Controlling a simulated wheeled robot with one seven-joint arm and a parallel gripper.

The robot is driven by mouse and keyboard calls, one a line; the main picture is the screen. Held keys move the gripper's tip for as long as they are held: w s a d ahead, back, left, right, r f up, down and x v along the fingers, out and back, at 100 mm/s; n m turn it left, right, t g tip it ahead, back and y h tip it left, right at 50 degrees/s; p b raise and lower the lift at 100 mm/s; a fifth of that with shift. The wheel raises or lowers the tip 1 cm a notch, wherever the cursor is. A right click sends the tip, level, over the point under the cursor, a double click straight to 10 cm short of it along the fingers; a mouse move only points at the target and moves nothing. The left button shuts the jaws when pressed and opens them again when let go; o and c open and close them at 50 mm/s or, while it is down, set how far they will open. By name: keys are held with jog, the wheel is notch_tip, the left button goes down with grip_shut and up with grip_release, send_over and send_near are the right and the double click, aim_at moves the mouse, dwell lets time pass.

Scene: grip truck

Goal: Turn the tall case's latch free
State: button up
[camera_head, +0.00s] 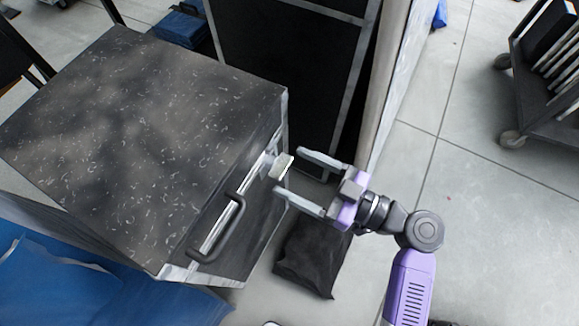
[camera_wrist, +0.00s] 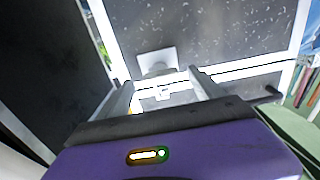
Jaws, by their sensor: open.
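The tall case (camera_head: 140,120) is a dark, speckled box with metal edges, at the left of the head view. Its latch (camera_head: 281,166) is a small pale plate standing out from the front face near the far corner; it also shows in the wrist view (camera_wrist: 157,61). My gripper (camera_head: 288,175) is open and points at the latch. In the head view the latch lies at or just beyond the fingertips, roughly between their lines. In the wrist view it shows beyond and between the fingers (camera_wrist: 163,93). I cannot tell whether a finger touches it.
A black bar handle (camera_head: 236,215) juts from the case front, nearer the camera than the latch. A dark framed case (camera_head: 290,60) stands behind. A black bag-like item (camera_head: 311,250) lies on the floor below my gripper. A wheeled cart (camera_head: 550,105) is at right; floor between is clear.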

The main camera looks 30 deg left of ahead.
aim_at(278, 159)
jog(key=shift+a, duration=1.1)
jog(key=c, duration=1.4)
